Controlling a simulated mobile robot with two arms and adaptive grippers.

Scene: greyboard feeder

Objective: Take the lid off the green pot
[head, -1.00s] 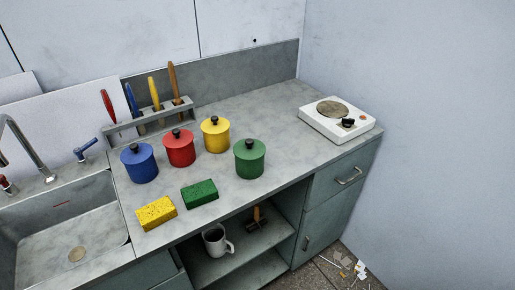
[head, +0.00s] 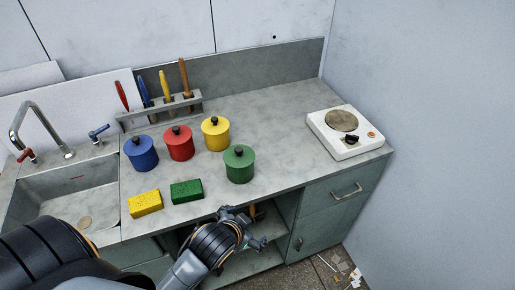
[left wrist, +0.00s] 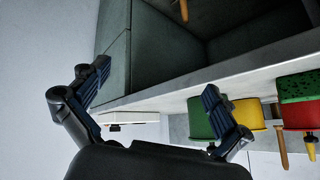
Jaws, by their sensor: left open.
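The green pot (head: 239,168) stands on the grey counter near its front edge, with its green lid (head: 239,154) and dark knob (head: 239,149) on top. In the left wrist view the green pot (left wrist: 199,120) shows upside down, partly behind a finger. My left gripper (head: 252,226) is in front of the counter edge, just below the pot in the picture and apart from it. In the left wrist view my left gripper (left wrist: 157,98) has its fingers spread with nothing between them. My right gripper is in neither view.
Blue (head: 141,155), red (head: 179,145) and yellow (head: 215,135) lidded pots stand left of the green pot. Yellow (head: 146,203) and green (head: 187,191) sponges lie in front. A hot plate (head: 347,133) stands right; counter between is clear. The sink (head: 62,190) is left.

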